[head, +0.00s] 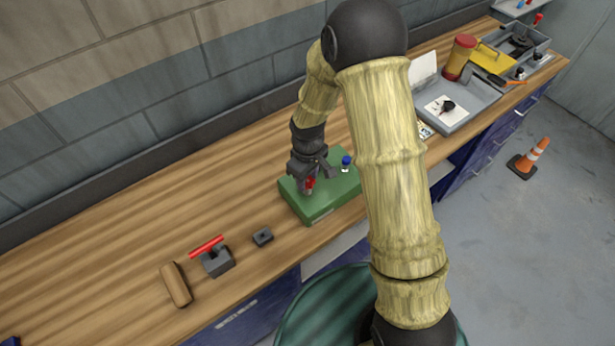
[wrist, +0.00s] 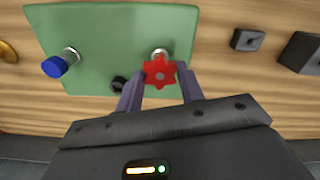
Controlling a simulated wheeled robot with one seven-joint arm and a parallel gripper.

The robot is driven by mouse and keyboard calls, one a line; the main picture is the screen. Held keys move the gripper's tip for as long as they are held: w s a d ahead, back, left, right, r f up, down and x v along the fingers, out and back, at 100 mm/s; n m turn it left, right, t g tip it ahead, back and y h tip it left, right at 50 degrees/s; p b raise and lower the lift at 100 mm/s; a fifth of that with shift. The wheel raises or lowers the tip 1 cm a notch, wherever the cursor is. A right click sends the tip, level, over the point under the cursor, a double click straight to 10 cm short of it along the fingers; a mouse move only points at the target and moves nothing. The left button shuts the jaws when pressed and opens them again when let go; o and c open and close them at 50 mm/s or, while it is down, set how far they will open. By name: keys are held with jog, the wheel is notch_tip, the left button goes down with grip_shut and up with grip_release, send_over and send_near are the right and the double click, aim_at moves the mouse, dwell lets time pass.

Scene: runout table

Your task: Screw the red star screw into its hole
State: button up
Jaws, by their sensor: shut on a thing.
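The red star screw (wrist: 160,71) is between my gripper's (wrist: 160,88) two fingers, which are shut on it. Its metal shank shows behind the red head, at the edge of the green block (wrist: 110,25). I cannot tell how deep the shank sits. A black knob (wrist: 119,84) is beside the red screw.
Left of the block are a small dark block (head: 263,237), a grey clamp with a red handle (head: 216,260) and a brown piece (head: 175,284).

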jog(key=o, duration=1.1)
jog(key=n+p, duration=0.1)
jog(key=n, duration=0.4)
jog(key=shift+r+p, duration=0.15)
jog(key=shift+p, duration=0.15)
jog(key=shift+n, duration=1.3)
jog(key=shift+p, duration=0.4)
